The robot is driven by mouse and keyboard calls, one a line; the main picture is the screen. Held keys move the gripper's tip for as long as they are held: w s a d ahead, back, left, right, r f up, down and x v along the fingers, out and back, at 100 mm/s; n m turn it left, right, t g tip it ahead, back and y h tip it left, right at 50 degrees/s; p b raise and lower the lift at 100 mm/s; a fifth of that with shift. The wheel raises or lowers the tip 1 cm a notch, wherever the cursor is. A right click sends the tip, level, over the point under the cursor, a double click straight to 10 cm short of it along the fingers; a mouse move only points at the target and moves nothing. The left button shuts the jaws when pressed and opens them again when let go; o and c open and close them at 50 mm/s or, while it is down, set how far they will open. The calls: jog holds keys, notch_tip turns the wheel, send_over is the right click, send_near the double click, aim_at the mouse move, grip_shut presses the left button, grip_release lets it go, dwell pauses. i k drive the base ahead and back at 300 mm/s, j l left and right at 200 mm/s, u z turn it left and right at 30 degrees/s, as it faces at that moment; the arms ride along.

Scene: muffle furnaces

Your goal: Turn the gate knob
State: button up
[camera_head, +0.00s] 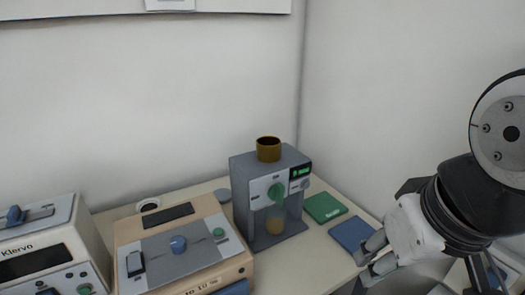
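A grey upright machine (244,190) with a brown cup-like top (268,149) stands on the bench near the wall corner.
A white Klervo device (80,233) is at far left. Green (325,207) and blue (351,233) flat pads lie between the machine and my gripper. Walls close off the back.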

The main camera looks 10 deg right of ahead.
aim_at(277, 192)
jog(key=k+j, duration=0.1)
jog(key=j, duration=0.8)
jog(key=k+j+u, duration=0.1)
jog(key=j, duration=0.35)
